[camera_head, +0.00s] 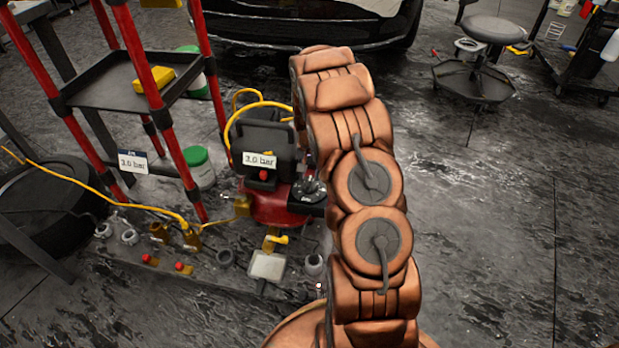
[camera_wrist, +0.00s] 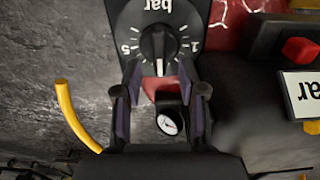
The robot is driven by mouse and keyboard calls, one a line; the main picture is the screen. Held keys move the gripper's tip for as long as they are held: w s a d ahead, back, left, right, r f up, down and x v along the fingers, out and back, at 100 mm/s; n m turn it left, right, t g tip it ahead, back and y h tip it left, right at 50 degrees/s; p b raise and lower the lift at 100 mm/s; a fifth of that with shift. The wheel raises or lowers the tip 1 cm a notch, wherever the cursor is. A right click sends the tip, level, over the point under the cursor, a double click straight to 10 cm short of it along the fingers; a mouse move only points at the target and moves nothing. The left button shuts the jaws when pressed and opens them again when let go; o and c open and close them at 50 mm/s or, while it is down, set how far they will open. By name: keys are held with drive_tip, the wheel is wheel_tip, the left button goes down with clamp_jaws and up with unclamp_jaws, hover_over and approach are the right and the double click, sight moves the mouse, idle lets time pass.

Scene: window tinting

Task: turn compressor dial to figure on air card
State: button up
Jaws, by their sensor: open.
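The red and black compressor (camera_head: 268,205) stands left of my arm. The air card (camera_head: 133,161) hangs on the red rack and seems to read 3.0 bar, its first digit unclear.
A small gauge (camera_wrist: 170,122) sits between my fingers, below the knob. The compressor has a white label (camera_head: 260,160) reading 3.0 bar. Yellow hoses, fittings and a pale block (camera_head: 267,266) lie around it. The floor at right is clear up to a stool (camera_head: 478,75).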

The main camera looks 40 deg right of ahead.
wheel_tip(320, 180, up, 9)
idle(0.3)
idle(0.4)
wheel_tip(320, 180, up, 18)
drive_tip(key=n+p, duration=0.2)
drive_tip(key=p, duration=0.7)
hover_over(310, 180)
drive_tip(key=s+a, duration=0.6)
drive_tip(key=a, duration=0.3)
drive_tip(key=s+a+r+n+p, duration=0.1)
drive_tip(key=s+a+r+p, duration=0.35)
drive_tip(key=r, duration=0.25)
drive_tip(key=s+a+r+n+p, duration=0.1)
drive_tip(key=s+a+r+p, duration=0.35)
drive_tip(key=r, duration=0.25)
drive_tip(key=s+a+r+n+g+p, duration=0.1)
drive_tip(key=s+a+r+n+p, duration=0.1)
drive_tip(key=s+a+r+p, duration=0.2)
drive_tip(key=s+a+r+n+p, duration=0.3)
drive_tip(key=s+a+r+p, duration=0.2)
drive_tip(key=s+r+p, duration=0.6)
drive_tip(key=s+r, duration=0.2)
drive_tip(key=s, duration=0.4)
drive_tip(key=shift+s+r+n+g, duration=0.15)
drive_tip(key=shift+s+n+g, duration=0.15)
drive_tip(key=shift+g, duration=0.1)
